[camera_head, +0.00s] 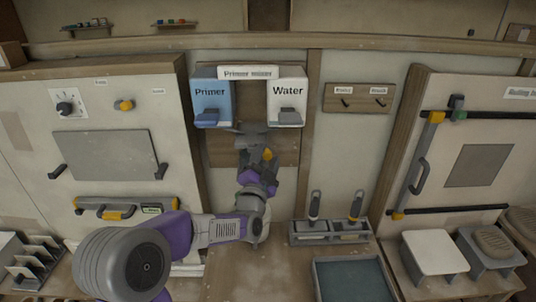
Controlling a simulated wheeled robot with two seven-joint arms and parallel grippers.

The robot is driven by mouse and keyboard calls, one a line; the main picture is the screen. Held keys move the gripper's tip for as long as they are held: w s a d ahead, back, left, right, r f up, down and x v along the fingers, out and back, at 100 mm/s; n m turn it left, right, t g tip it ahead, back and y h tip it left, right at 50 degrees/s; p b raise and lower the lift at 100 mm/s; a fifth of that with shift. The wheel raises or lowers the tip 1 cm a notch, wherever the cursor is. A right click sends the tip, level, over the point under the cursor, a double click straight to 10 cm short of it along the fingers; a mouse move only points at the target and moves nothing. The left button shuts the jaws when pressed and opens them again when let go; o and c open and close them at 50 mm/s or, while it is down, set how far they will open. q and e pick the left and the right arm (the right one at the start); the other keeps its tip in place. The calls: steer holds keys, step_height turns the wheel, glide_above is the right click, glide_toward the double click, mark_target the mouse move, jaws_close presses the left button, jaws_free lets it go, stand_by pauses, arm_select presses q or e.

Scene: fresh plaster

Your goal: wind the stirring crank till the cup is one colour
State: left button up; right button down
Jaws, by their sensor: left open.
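The primer mixer (248,72) hangs on the middle wall panel, with a blue Primer box (211,92) on its left and a white Water box (287,88) on its right. Each box has a grey lever or spout at its lower front. My left gripper (253,131) is open, at the brown board just below and between the two boxes. A small yellow-orange part (267,154) shows beside it; I cannot tell whether it is the crank's knob. The cup and the rest of the crank are not clearly visible, perhaps behind my gripper. My right gripper is not in view.
On the left panel are a dial (69,103), a yellow knob (124,104) and a grey plate (105,156). A tool rack (330,239) and a blue-grey tray (352,280) stand lower right. A sliding rail frame (417,165) is on the right panel.

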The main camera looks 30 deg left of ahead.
arm_select(q)
steer(key=shift+w+a+r, duration=0.15)
steer(key=shift+w+r, duration=0.05)
steer(key=shift+w, duration=0.45)
